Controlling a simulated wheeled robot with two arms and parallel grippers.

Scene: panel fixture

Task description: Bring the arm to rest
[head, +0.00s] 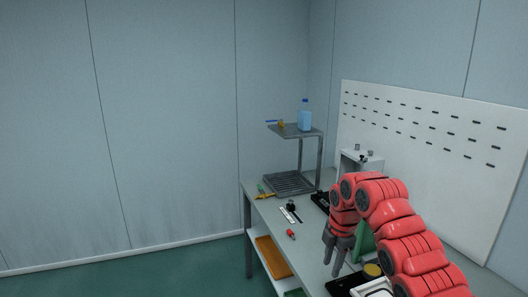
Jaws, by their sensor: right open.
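My red right arm (405,225) comes in from the lower right and arches over the workbench (268,208). Its grey right gripper (333,258) points down over the bench, with its fingers apart and nothing seen between them. Whether the fingertips touch the bench top cannot be told. A green item (364,241) shows partly behind the arm, beside the gripper. My left gripper is not in view.
A grey rack (307,133) at the bench's far end bears a blue bottle (304,118). A red-handled tool (291,234) and other small tools lie on the bench. A white slotted panel (432,140) stands behind. An orange tray (273,256) sits below. Floor at left is clear.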

